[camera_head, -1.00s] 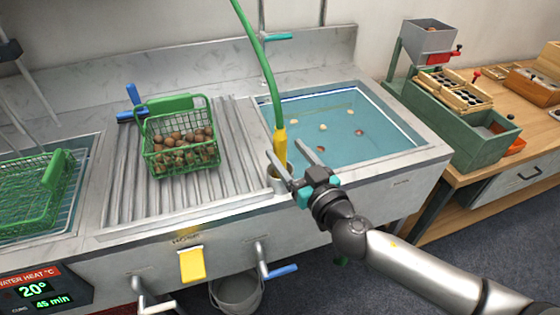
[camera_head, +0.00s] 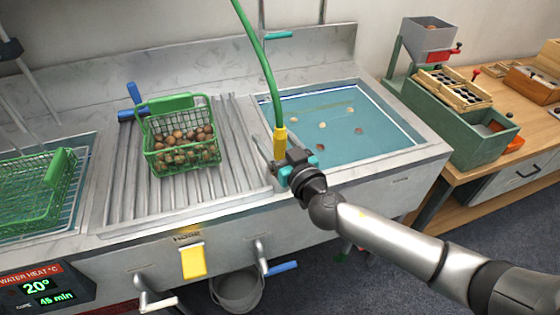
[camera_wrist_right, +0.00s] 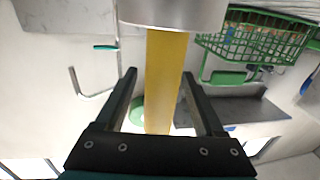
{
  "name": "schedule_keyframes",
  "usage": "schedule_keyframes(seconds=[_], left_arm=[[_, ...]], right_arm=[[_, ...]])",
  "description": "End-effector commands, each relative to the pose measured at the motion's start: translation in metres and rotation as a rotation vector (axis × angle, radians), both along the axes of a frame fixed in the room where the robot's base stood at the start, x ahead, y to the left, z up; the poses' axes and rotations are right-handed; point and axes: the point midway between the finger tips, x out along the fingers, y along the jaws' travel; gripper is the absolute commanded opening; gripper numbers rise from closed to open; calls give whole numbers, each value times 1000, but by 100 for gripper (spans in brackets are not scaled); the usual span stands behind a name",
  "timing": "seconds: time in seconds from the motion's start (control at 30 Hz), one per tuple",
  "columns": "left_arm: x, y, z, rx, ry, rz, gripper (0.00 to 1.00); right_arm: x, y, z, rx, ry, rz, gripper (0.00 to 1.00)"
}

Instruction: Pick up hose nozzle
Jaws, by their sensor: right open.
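The yellow hose nozzle (camera_head: 280,143) stands upright at the front left corner of the right basin, on the lower end of the green hose (camera_head: 266,70). My right gripper (camera_head: 268,148) is open at the nozzle. In the right wrist view, the nozzle (camera_wrist_right: 165,80) lies between the two dark fingers (camera_wrist_right: 158,73), with a visible gap on each side. Its end goes into a metal holder (camera_wrist_right: 172,14). In the head view my gripper hides the holder and the nozzle's lower part. My left gripper is not in view.
A green wire basket of chestnuts (camera_head: 165,170) stands on the ribbed drainboard (camera_head: 232,140), left of the nozzle. The right basin (camera_head: 385,128) holds water with several floating pieces. Another green basket (camera_head: 40,195) is in the left basin. A green machine (camera_head: 465,150) stands at right.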

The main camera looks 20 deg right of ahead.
Motion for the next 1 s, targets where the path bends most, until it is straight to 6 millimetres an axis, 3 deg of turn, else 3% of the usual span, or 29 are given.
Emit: schedule_keyframes(seconds=[0.07, 0.67, 1.0], left_arm=[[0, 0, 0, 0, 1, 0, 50], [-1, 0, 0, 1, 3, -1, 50], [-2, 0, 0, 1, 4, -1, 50]], right_arm=[[0, 0, 0, 0, 0, 0, 67], [0, 0, 0, -1, 0, 0, 0], [0, 0, 0, -1, 0, 0, 0]])
